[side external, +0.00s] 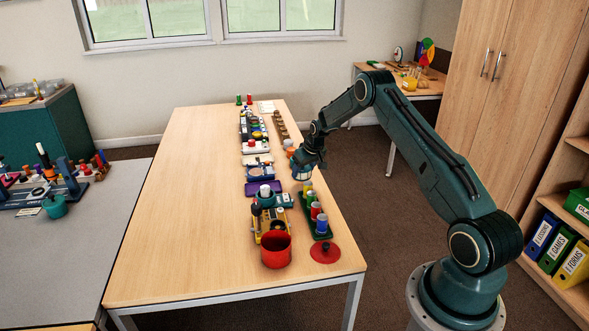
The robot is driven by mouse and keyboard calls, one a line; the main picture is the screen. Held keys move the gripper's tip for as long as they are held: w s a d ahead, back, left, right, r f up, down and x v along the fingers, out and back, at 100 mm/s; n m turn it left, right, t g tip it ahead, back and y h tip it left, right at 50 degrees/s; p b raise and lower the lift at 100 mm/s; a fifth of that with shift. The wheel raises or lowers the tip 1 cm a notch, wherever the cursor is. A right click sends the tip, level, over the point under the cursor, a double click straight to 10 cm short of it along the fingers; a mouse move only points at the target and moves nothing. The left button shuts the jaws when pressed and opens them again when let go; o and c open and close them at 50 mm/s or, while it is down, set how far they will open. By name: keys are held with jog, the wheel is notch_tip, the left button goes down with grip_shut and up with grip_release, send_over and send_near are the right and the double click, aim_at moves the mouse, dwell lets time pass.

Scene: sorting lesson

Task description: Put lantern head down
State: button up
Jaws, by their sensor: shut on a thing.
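My gripper (303,168) is above the right edge of the wooden table, pointing down, with its fingers shut. A small pale, rounded thing shows at its tips, which I take for the lantern head (301,177). It is small and partly hidden by the fingers, so its details and its exact height above the table cannot be told. No separate lantern body can be made out among the small items on the table.
The table (185,210) is bare on its left side. Crowded trays and small parts run along its right side. A green rack of coloured cylinders (316,217), a red bucket (276,250) and a red lid (325,252) stand near the front right.

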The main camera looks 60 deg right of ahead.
jog(key=shift+f, duration=0.1)
jog(key=shift+f, duration=2.05)
jog(key=shift+f, duration=0.1)
jog(key=o, duration=1)
jog(key=shift+v, duration=6.1)
